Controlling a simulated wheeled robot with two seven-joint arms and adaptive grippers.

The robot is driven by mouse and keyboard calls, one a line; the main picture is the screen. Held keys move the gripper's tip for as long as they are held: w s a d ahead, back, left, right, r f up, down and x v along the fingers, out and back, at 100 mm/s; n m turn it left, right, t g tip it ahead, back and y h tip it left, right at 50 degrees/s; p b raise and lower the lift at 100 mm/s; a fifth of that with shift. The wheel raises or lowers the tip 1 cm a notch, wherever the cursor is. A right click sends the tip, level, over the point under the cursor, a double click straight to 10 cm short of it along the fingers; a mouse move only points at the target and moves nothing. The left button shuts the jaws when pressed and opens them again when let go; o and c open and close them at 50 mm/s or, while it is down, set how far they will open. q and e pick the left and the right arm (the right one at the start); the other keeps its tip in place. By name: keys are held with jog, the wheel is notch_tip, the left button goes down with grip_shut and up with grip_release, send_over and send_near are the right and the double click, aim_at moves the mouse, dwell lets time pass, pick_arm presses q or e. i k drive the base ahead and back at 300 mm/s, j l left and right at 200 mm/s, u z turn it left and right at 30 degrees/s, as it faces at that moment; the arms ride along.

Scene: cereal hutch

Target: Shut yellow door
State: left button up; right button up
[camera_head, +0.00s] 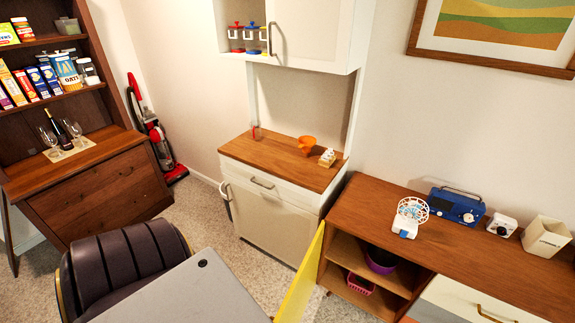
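The yellow door (302,276) is at the lower middle of the head view, at the left end of the low wooden sideboard (455,251). It stands open, swung out from the sideboard's front toward me and seen at a steep angle. Its lower end runs to the bottom edge of the picture. The open compartment beside it shows a shelf (345,251), a purple bowl (381,262) and a pink basket (360,284). Neither of my grippers is in view.
A grey tabletop (185,295) and a dark padded chair (125,258) stand left of the door. A cream hutch (270,205) is behind it. A white drawer front (470,303) is right of the compartment. Speckled floor shows between table and hutch.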

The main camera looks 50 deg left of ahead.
aim_at(292, 310)
jog(key=k+j, duration=0.1)
jog(key=j, duration=0.3)
jog(key=k+j, duration=0.1)
jog(key=j, duration=0.7)
jog(key=k+j, duration=0.15)
jog(key=j, duration=0.25)
jog(key=k+j, duration=0.1)
jog(key=j, duration=0.3)
